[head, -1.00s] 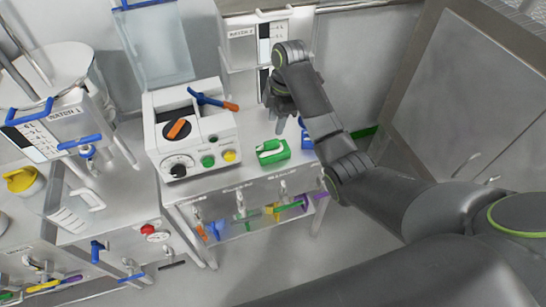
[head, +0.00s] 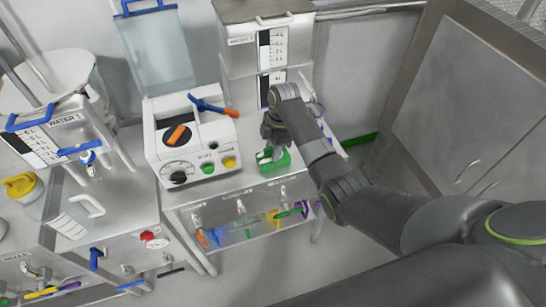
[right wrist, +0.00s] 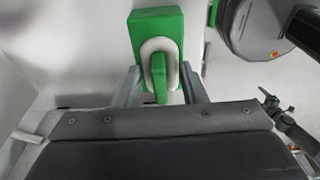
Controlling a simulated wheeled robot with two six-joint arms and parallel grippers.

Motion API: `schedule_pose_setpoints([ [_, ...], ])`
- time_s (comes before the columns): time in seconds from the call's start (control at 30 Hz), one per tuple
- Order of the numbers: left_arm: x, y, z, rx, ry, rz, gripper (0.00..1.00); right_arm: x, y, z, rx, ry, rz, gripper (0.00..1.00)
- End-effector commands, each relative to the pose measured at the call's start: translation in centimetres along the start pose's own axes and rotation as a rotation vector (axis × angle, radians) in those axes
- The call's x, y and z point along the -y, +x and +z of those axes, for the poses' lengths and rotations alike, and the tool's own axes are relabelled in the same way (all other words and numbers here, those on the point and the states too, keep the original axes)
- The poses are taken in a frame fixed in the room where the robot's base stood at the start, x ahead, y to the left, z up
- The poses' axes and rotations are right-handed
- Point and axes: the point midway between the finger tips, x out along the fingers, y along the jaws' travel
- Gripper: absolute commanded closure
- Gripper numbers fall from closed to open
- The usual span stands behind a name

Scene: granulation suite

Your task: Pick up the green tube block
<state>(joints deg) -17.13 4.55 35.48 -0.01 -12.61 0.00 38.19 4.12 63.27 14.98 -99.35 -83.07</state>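The green tube block (head: 283,163) sits on the metal bench top, to the right of the white control box. It also shows in the right wrist view as a green block (right wrist: 143,27) with a pale curved tube on its face and a green part standing out toward me. My right gripper (head: 272,150) is over the block and hides part of it. In the right wrist view its two fingers (right wrist: 168,85) are apart, one on each side of the tube and the green part. I cannot tell whether they touch. My left gripper is not in view.
The white control box (head: 190,141) with knobs and a blue-and-orange lever stands left of the block. A water tank (head: 265,45) stands behind. Hooks with coloured items hang along the bench front (head: 240,200). A blue object beside the block is mostly hidden by my arm.

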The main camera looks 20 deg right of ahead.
Motion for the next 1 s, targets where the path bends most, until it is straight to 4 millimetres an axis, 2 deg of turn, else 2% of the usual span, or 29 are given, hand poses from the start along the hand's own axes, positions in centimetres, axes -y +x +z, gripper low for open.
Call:
schedule_pose_setpoints([
  [0.07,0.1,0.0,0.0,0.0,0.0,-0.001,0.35,0.0,0.0,0.0,0.0,0.0,0.0,0.62],
  [0.37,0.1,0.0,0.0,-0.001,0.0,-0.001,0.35,0.0,0.0,0.0,0.0,0.001,0.0,1.0],
  [0.8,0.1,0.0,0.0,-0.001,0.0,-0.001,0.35,-0.1,-0.2,0.0,0.0,0.0,0.002,1.0],
  [0.87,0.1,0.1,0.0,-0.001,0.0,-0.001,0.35,-0.1,-0.6,-0.1,0.0,0.0,0.004,1.0],
  [1.0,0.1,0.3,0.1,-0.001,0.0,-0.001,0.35,-0.1,-2.5,-0.4,0.0,-0.001,0.006,1.0],
])
